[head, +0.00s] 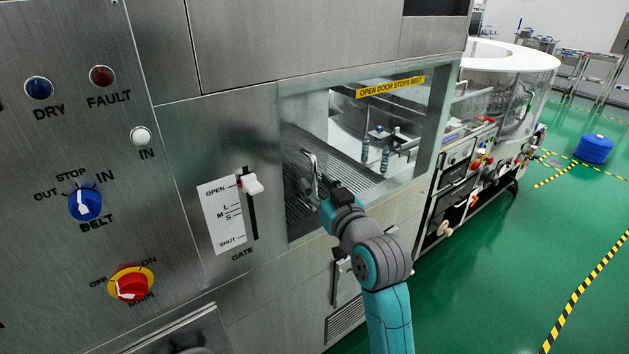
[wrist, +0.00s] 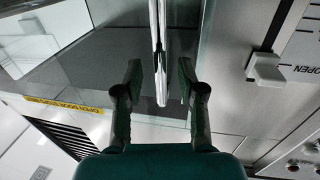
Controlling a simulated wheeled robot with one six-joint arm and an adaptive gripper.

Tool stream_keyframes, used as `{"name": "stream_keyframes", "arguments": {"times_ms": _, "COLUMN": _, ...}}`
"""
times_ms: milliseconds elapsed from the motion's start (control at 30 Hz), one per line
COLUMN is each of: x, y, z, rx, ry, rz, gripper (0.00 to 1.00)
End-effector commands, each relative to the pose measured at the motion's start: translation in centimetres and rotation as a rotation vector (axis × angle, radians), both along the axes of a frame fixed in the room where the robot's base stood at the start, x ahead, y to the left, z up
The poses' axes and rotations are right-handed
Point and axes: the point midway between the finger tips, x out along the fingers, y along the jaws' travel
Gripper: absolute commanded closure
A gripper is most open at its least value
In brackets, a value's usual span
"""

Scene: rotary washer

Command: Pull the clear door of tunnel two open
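The clear door (head: 345,118) covers the window in the steel front and looks closed, with a belt and bottles showing through it. A yellow label reading OPEN DOOR STOPS BELT (head: 390,87) runs along its top. A bright metal bar handle (head: 311,172) stands upright at the door's left side. In the wrist view the handle (wrist: 158,50) runs between the fingers. My gripper (head: 324,194) is at the handle's lower part. It is open in the wrist view (wrist: 160,82), with a finger on each side of the bar and visible gaps on both sides.
A gate slider with a white knob (head: 251,184) is left of the door, near my gripper. A panel with a blue BELT knob (head: 85,203) and a red and yellow MAIN switch (head: 131,284) is further left. A round machine (head: 505,85) stands right.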

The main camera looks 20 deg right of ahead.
Motion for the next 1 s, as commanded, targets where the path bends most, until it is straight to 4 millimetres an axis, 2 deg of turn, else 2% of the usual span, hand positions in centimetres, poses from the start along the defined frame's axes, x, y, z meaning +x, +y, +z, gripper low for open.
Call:
{"name": "stream_keyframes", "arguments": {"times_ms": 200, "x": 1.8, "y": 0.2, "z": 0.0, "rx": 0.000, "ry": 0.000, "rz": 0.000, "gripper": 0.61}}
{"name": "stream_keyframes", "arguments": {"times_ms": 533, "x": 2.1, "y": 0.3, "z": 0.0, "rx": 0.000, "ry": 0.000, "rz": 0.000, "gripper": 0.61}}
{"name": "stream_keyframes", "arguments": {"times_ms": 700, "x": 2.0, "y": 0.3, "z": 0.0, "rx": 0.000, "ry": 0.000, "rz": 0.000, "gripper": 1.00}}
{"name": "stream_keyframes", "arguments": {"times_ms": 1000, "x": 2.0, "y": 0.2, "z": 0.0, "rx": 0.000, "ry": 0.000, "rz": 0.002, "gripper": 1.00}}
